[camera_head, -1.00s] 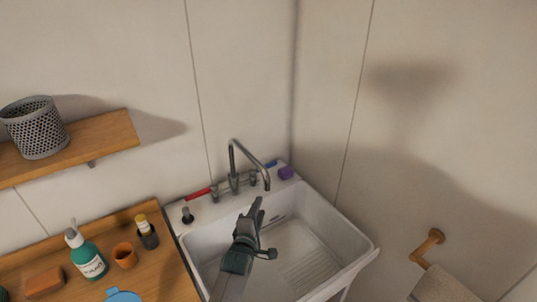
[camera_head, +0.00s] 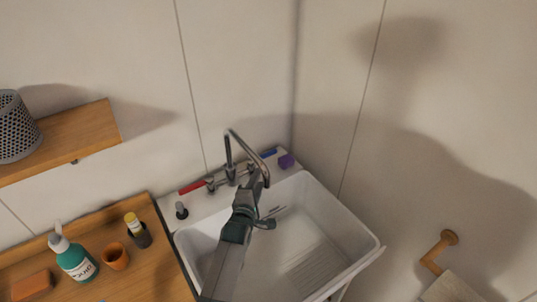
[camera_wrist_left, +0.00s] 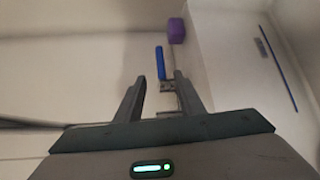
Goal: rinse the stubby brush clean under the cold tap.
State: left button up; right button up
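My left gripper (camera_head: 259,182) is over the back of the sink, close to the tap spout (camera_head: 266,176). In the left wrist view its two fingers (camera_wrist_left: 160,82) stand apart with nothing held between them. The blue lever (camera_head: 268,153) is at the right end of the tap; in the left wrist view the blue lever (camera_wrist_left: 160,62) shows beyond the fingertips. The red lever (camera_head: 192,187) is at the left end. A small dark upright item with a grey top (camera_head: 181,210) stands on the sink's back left corner; I cannot tell whether it is the stubby brush. My right gripper is out of view.
The white sink (camera_head: 363,232) is empty where visible. A purple block (camera_head: 286,161) sits by the blue lever. A wooden shelf (camera_head: 85,132) is above.

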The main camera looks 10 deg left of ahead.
aim_at(267, 156)
pick_arm(q)
jog(key=shift+w, duration=0.1)
jog(key=w+f+b, duration=0.1)
jog(key=w+b, duration=0.3)
jog(key=w, duration=0.1)
jog(key=w+f+b, duration=0.1)
jog(key=w+b, duration=0.3)
jog(key=w, duration=0.1)
jog(key=w+b, duration=0.5)
jog(key=shift+w+f, duration=0.25)
jog(key=shift+f, duration=0.15)
jog(key=shift+w+b, duration=0.55)
jog(key=shift+w, duration=0.2)
jog(key=shift+c, duration=0.5)
grip_shut()
